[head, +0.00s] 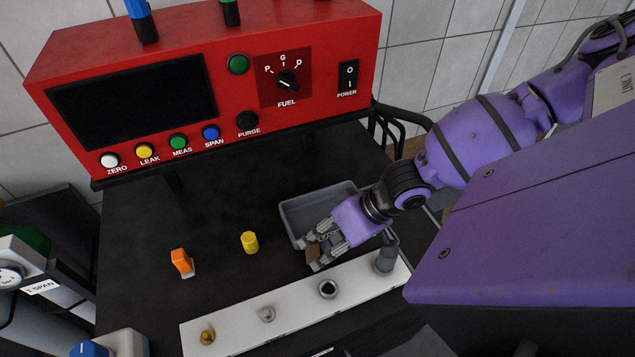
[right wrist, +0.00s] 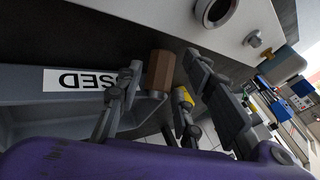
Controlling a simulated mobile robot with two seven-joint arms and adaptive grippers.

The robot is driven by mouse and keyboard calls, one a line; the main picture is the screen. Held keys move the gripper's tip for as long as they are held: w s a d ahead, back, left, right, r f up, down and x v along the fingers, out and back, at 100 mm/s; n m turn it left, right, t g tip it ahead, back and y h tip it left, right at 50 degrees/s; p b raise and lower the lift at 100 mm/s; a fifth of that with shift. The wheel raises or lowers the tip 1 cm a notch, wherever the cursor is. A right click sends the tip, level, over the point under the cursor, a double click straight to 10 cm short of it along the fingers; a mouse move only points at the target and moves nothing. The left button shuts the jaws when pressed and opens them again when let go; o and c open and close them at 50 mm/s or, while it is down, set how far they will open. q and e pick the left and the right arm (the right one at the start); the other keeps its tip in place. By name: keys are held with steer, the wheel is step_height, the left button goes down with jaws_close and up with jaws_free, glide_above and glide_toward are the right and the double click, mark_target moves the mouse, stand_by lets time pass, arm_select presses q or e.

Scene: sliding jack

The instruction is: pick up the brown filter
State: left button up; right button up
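The brown filter (head: 313,252) is a small block-like piece at the fingertips of my right gripper (head: 323,247), beside the front of the grey tray. In the right wrist view the brown filter (right wrist: 160,72) shows as a faceted piece between the two fingers of the right gripper (right wrist: 163,75). It is close to the left finger, and a gap shows between it and the right finger. The right gripper is open around it. Whether the left finger touches it I cannot tell. My left gripper is not in view.
The grey tray (head: 289,217), with a label reading "USED" in the right wrist view, lies behind the gripper. A white strip with fittings (head: 240,318) runs in front. A yellow filter (head: 250,242) and an orange piece (head: 181,262) stand left. A red panel (head: 300,30) stands behind.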

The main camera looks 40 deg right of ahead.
steer(key=shift+w+a+f, duration=0.25)
steer(key=shift+a+f, duration=0.15)
steer(key=shift+f, duration=0.2)
jaws_close()
